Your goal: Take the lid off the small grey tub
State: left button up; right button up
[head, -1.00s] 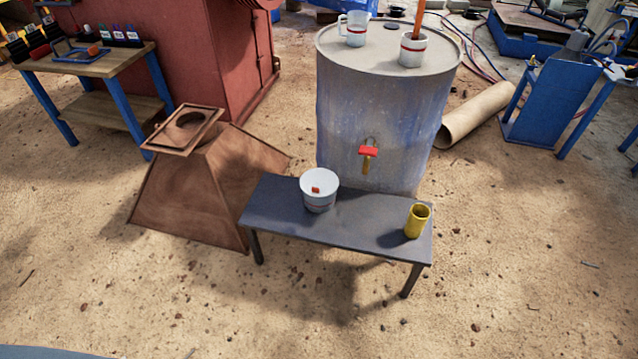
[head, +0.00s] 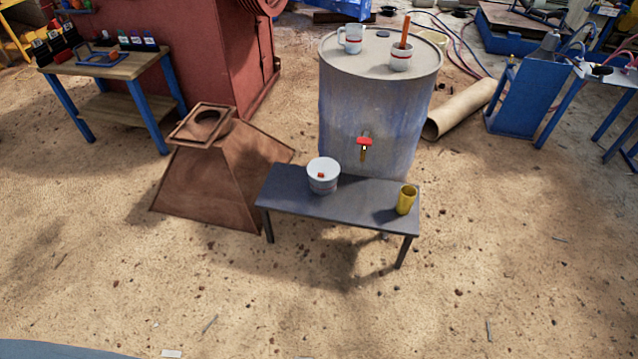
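A small light grey tub (head: 324,184) with a red band stands upright on a low dark bench (head: 285,200), left of the bench's middle. Its round pale top (head: 322,165) has a small red piece on it. I cannot tell for sure whether this top is a lid with a red knob or the tub's open inside. Neither of my grippers is in view.
A yellow cup (head: 406,199) stands at the bench's right end. Behind the bench is a large grey drum (head: 350,110) with a red-handled tap (head: 364,143) and mugs on top. A rusty hopper (head: 215,180) stands left. The sandy ground in front is open.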

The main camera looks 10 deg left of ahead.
aim_at(322, 169)
jog(key=z, duration=0.6)
jog(key=i, duration=1.25)
jog(key=u, duration=0.45)
